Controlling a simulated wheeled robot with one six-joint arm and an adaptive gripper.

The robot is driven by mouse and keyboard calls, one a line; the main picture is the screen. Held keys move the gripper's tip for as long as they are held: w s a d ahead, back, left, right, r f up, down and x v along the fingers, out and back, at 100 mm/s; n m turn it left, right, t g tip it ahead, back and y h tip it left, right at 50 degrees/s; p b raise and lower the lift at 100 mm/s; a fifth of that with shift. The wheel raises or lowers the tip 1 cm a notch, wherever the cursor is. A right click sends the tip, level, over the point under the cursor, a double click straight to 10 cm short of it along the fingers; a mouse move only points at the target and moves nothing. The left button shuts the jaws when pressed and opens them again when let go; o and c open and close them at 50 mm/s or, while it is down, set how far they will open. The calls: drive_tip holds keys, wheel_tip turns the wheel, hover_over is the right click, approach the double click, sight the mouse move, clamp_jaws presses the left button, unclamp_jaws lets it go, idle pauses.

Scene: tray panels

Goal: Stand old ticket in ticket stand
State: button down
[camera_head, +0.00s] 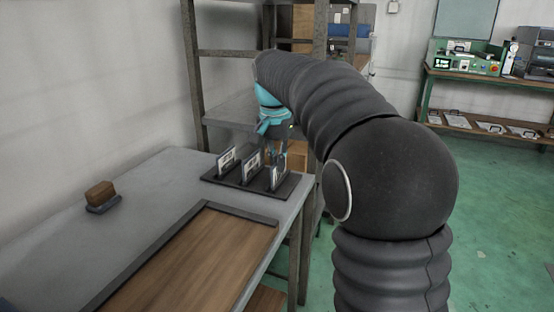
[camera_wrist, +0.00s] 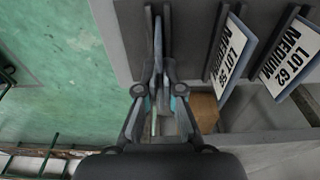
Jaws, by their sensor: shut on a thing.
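The ticket stand (camera_head: 209,177) is a dark flat base with slots at the far end of the grey table. Two white printed tickets stand upright in it, at the left (camera_head: 226,160) and middle (camera_head: 251,164). In the wrist view they read LOT 62 MEDIUM (camera_wrist: 290,62) and LOT, number unclear, MEDIUM (camera_wrist: 232,55). My gripper (camera_wrist: 158,88) is shut on a third thin ticket (camera_wrist: 158,38), seen edge-on there. In the head view this ticket (camera_head: 276,179) is upright at the stand's right end. I cannot tell whether its lower edge touches the slot or which text it bears.
A brown-topped block (camera_head: 101,194) lies on the table's left. A wooden panel with a dark rim (camera_head: 200,255) fills the near table. A metal shelf rack (camera_head: 230,108) stands close behind the stand. Green floor (camera_head: 490,200) is free on the right.

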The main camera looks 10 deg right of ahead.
drive_tip(key=c, duration=1.2)
unclamp_jaws()
drive_tip(key=shift+c, duration=0.2)
wheel_tip(320, 180, up, 12)
drive_tip(key=s, duration=0.1)
drive_tip(key=shift+a, duration=0.4)
drive_tip(key=shift+s, duration=0.1)
drive_tip(key=s+f+n+t, duration=0.2)
drive_tip(key=s+f+n, duration=0.1)
drive_tip(key=s+f, duration=0.8)
drive_tip(key=s+f+n+t, duration=0.2)
drive_tip(key=s+f+n, duration=0.2)
drive_tip(key=s+f, duration=0.6)
drive_tip(key=s+d, duration=0.1)
drive_tip(key=s, duration=0.7)
drive_tip(key=shift+f+y, duration=0.4)
